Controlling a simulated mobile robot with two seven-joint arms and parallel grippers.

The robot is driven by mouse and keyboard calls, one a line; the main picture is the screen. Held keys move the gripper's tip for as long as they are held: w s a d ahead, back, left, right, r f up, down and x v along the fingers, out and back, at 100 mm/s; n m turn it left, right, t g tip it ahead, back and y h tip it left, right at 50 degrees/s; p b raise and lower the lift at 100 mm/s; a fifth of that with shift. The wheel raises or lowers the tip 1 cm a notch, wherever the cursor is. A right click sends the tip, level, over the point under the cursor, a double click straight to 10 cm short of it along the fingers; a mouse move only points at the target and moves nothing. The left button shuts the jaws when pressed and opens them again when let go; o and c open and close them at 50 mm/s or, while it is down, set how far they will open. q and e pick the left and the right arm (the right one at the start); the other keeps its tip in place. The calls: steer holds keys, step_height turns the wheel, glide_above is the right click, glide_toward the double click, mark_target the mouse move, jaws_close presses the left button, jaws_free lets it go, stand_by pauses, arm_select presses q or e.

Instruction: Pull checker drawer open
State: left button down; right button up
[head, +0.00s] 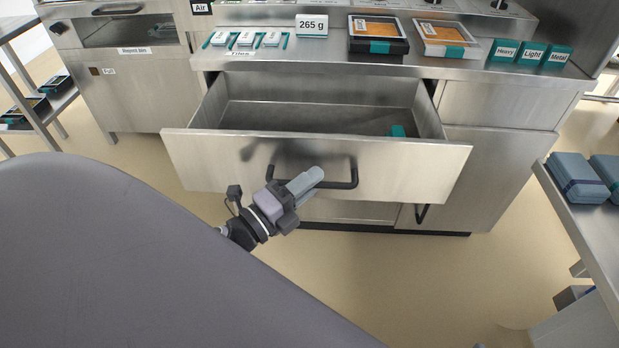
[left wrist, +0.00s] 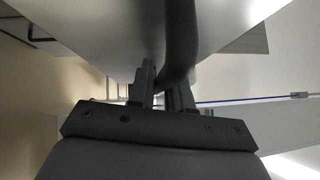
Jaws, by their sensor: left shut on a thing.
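The checker drawer (head: 400,172) is a wide steel drawer under the counter in the head view. It stands well out from the cabinet, and its inside shows. A small teal thing (head: 397,131) lies inside at the right. A black bar handle (head: 343,185) is on its front. My left gripper (head: 312,180) is at the handle, in front of the drawer face. In the left wrist view its fingers (left wrist: 160,90) are shut around the dark handle bar (left wrist: 181,40). My right gripper is in neither view.
A side table (head: 597,225) with blue-grey packs stands at the right. Floor is free in front of the drawer.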

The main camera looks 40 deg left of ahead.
arm_select(q)
steer(key=c, duration=1.1)
jaws_free()
steer(key=shift+c, duration=0.2)
steer(key=r+v, duration=0.1)
steer(key=v, duration=0.6)
steer(key=shift+f, duration=0.45)
steer(key=shift+s, duration=0.1)
